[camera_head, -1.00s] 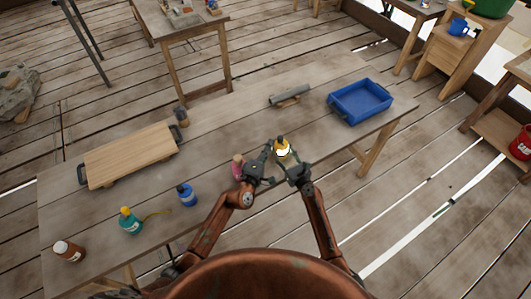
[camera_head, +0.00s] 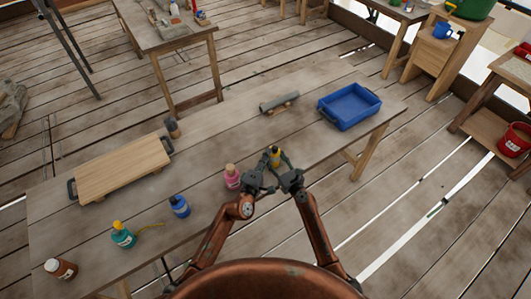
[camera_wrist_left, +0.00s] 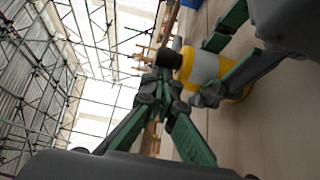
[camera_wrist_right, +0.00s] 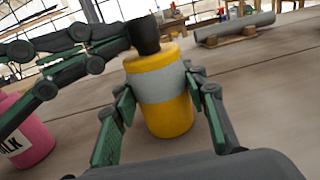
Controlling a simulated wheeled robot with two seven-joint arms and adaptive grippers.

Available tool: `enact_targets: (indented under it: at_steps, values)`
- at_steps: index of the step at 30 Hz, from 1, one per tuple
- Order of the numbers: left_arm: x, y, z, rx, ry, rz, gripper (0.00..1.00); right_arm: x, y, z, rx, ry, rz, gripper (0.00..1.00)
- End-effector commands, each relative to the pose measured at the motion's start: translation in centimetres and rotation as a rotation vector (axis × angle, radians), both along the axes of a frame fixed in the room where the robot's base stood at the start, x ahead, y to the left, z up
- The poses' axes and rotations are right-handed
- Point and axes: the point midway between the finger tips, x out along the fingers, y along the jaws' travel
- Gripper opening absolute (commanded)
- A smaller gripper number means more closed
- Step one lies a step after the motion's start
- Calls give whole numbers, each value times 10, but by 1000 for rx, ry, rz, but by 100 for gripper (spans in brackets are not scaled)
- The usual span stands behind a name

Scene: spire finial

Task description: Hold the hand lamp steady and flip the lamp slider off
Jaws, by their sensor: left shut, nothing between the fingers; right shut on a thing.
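The hand lamp (camera_head: 276,157) is a yellow cylinder with a pale band and a black top. It stands upright near the table's front edge; its band looks grey and unlit in the right wrist view (camera_wrist_right: 160,90). My right gripper (camera_wrist_right: 169,97) is shut around the lamp's body, one finger on each side. My left gripper (camera_head: 262,172) is shut and empty, with its tips beside the lamp's black top; these tips also show in the left wrist view (camera_wrist_left: 163,87). The slider itself cannot be made out.
A pink bottle (camera_head: 232,177) stands just left of my left gripper. Blue (camera_head: 179,207), teal (camera_head: 123,236) and brown (camera_head: 61,268) bottles stand farther left. A wooden board (camera_head: 122,168), a grey cylinder on a stand (camera_head: 280,102) and a blue tray (camera_head: 349,107) lie behind.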

Motion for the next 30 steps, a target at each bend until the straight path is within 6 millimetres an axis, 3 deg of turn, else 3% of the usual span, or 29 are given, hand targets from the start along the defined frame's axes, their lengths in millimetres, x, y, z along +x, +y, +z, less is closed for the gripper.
enact_targets:
  at_steps: [8,21,30]
  values:
    - [-12,4,-2,0,3,0,0,0,1,0,0,0,1,12]
    - [-83,28,-1,1,2,0,0,0,0,0,0,0,1,12]
    - [-95,32,0,0,0,0,0,0,0,0,0,0,0,12]
